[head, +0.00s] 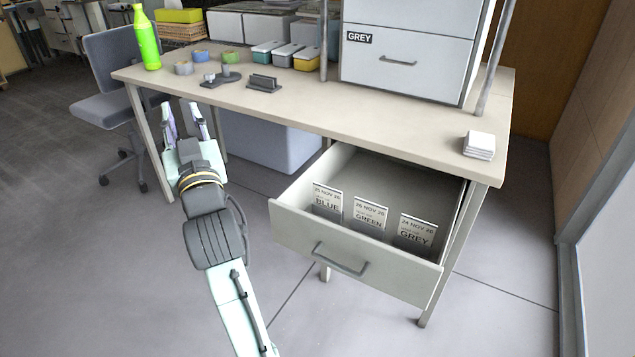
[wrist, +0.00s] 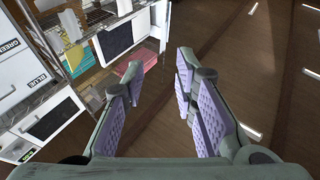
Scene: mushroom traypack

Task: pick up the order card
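Three upright cards stand in the open drawer (head: 300,222) in the head view: one reads BLUE (head: 327,201), one GREEN (head: 369,216) and one GREY (head: 417,232). Each has a date line at the top. I cannot tell which one is the order card. My gripper (head: 182,108) is left of the drawer, by the front left part of the desk, with its fingers apart and nothing between them. In the wrist view my gripper (wrist: 160,70) also shows open and empty, and no card from the drawer is visible there.
The desk (head: 400,128) carries a green bottle (head: 146,38), small tubs, dark holders and a cabinet (head: 405,65) labelled GREY. A white stack (head: 479,145) lies at its right end. A chair (head: 108,75) stands left. The wrist view shows drawers labelled BLUE (wrist: 40,80) and GREEN.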

